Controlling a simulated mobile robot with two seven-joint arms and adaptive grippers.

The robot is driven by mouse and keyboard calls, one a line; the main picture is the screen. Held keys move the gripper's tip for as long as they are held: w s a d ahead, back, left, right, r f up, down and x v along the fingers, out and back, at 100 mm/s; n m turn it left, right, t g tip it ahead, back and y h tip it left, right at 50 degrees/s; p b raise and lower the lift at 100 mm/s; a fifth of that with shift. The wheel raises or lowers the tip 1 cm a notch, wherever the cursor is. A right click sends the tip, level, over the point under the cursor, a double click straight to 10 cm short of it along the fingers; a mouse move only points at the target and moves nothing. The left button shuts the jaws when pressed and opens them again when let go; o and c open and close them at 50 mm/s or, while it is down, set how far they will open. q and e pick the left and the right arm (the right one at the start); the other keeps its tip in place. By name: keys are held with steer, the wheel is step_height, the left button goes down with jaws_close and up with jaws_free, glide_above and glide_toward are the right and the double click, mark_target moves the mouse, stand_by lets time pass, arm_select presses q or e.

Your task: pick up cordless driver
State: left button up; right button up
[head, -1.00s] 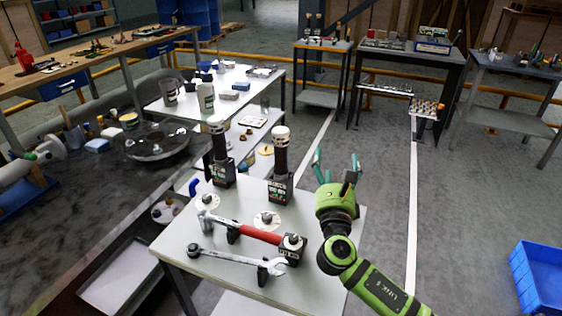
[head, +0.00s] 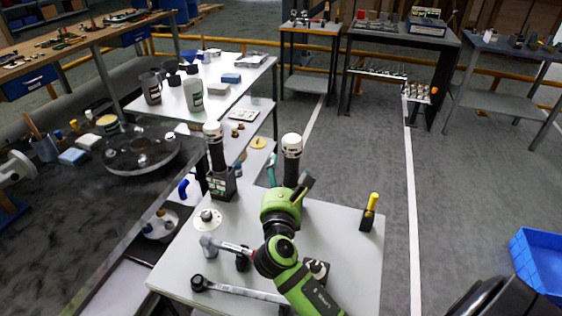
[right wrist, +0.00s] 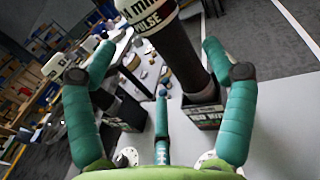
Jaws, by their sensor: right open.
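Two upright black driver-like tools with white caps stand on the near grey table, each in a dark labelled block. One is the left tool (head: 216,155). The other is the right tool (head: 291,155), its lower part hidden behind my right gripper (head: 288,180). I cannot tell for sure which is the cordless driver. In the right wrist view my right gripper (right wrist: 158,75) is open, teal fingers spread. A black tool with a white lettered cap (right wrist: 168,40) shows between them, nearer the right finger. Contact is not visible. My left gripper is not in view.
A red-handled hammer (head: 228,247) and a wrench (head: 240,290) lie on the near table (head: 345,262), partly behind my arm. A yellow-handled tool (head: 370,208) stands in a black holder at right. A blue crate (head: 540,262) is on the floor.

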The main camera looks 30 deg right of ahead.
mark_target(289, 165)
steer(key=x, duration=0.3)
steer(key=shift+d+p, duration=0.3)
steer(key=shift+d, duration=0.15)
steer(key=shift+f+x, duration=0.25)
steer(key=shift+x, duration=0.9)
steer(key=shift+w, duration=0.2)
steer(key=c, duration=1.7)
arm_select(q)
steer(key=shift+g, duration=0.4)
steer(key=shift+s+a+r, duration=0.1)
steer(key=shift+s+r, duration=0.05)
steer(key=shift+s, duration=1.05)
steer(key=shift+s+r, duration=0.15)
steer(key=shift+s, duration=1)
arm_select(e)
steer(key=shift+r, duration=0.2)
jaws_close()
